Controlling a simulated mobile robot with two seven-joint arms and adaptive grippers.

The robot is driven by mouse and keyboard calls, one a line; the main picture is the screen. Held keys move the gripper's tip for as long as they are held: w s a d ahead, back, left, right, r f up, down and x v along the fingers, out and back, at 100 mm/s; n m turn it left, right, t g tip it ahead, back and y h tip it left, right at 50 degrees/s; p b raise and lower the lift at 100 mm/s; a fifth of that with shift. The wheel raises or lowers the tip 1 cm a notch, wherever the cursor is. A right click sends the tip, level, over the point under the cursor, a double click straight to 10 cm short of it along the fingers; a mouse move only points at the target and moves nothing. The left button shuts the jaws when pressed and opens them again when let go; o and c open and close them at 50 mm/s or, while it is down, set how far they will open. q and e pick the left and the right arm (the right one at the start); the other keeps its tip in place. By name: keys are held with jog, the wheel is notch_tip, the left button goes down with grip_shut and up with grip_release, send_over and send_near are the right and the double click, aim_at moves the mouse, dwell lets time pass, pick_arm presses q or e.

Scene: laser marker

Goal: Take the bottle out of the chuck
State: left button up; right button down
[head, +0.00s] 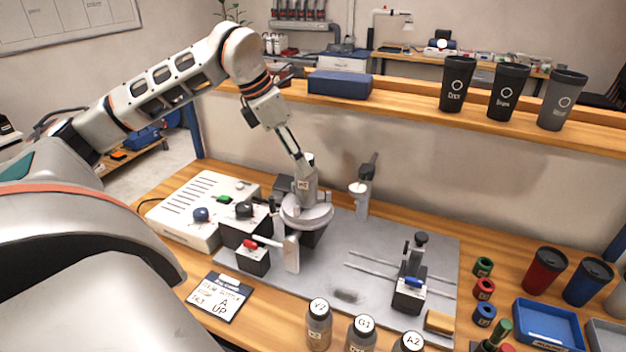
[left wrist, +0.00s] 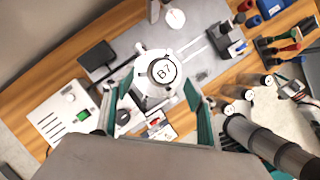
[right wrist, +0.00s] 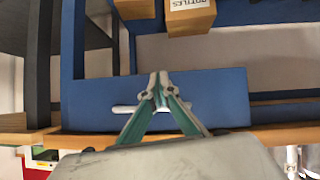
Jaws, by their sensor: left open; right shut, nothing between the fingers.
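The bottle stands in the round pale chuck (head: 306,217). Its grey body (head: 307,185) shows in the head view, partly behind my gripper. In the left wrist view its white cap marked B7 (left wrist: 163,71) sits in the middle of the chuck's ring (left wrist: 146,97). My left gripper (head: 297,154) is open and points down at the bottle. In the left wrist view its fingers (left wrist: 157,82) stand on either side of the cap, with visible gaps. I cannot tell the exact height between fingertips and bottle. My right gripper (right wrist: 158,80) is shut and empty, away from the chuck.
A white control box (head: 205,208) stands left of the chuck, and a column with a dark top (head: 361,190) behind right. Bottles V7 (head: 319,325), G1 (head: 361,335) and A2 (head: 409,342) stand in front. A blue panel (right wrist: 215,95) is before my right gripper.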

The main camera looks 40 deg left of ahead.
aim_at(306, 181)
pick_arm(q)
jog(key=shift+d+f, duration=0.25)
jog(key=shift+f, duration=0.75)
jog(key=x, duration=0.4)
jog(key=shift+w+f, duration=0.2)
jog(key=c, duration=1.3)
